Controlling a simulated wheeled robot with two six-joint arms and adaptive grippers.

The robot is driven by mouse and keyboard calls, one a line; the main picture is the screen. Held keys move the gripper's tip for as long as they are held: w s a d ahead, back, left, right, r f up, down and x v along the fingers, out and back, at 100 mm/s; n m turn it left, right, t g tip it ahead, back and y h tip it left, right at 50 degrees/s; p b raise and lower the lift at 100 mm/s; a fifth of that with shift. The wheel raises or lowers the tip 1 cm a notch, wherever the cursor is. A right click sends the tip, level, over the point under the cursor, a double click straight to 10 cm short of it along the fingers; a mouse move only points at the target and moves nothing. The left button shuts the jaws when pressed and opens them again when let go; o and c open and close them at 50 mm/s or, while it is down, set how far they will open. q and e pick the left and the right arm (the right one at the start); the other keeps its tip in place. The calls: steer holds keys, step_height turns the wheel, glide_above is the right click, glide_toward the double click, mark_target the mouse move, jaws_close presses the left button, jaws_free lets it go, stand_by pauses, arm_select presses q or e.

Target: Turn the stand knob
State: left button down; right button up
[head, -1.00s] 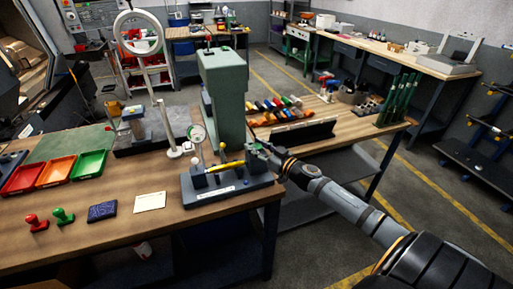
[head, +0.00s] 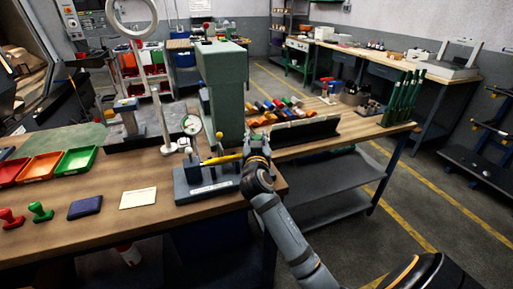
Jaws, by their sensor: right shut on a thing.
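The stand (head: 207,188) is a dark grey-blue base with a label on its front, near the right end of the wooden bench. A round dial gauge (head: 191,125) stands over it, and a yellow rod (head: 224,160) lies across its top. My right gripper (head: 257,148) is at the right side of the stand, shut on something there. The fingers hide what they hold, so I cannot see the knob itself. My left gripper is not in view.
A tall green column (head: 224,90) stands just behind the stand. Red, orange and green trays (head: 76,162), two stamps (head: 40,211), a blue pad (head: 85,207) and a white card (head: 138,198) lie to the left. A second bench holds a dark rack (head: 300,130).

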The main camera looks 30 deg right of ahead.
mark_target(256, 136)
steer(key=m+g+h+b, duration=0.2)
steer(key=b, duration=0.1)
steer(key=m+g+h+b, duration=0.2)
steer(key=b, duration=0.1)
steer(key=m+g+h+b, duration=0.1)
steer(key=g+h+b, duration=0.1)
steer(key=b, duration=0.1)
steer(key=shift+f+m+g+b, duration=0.3)
steer(key=shift+m+g+b, duration=0.1)
steer(key=shift+r+m+g+h+b, duration=0.1)
steer(key=shift+m+g+h+b, duration=0.2)
steer(key=shift+m+g+b, duration=0.3)
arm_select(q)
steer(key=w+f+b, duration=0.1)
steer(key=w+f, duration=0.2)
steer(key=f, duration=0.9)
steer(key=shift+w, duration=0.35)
arm_select(e)
steer(key=shift+r+m+g+h, duration=0.2)
steer(key=shift+m+g+h, duration=0.25)
steer(key=shift+g, duration=0.55)
steer(key=o, duration=1.1)
steer(key=shift+r, duration=0.1)
step_height(256, 136, up, 10)
steer(key=shift+f, duration=0.1)
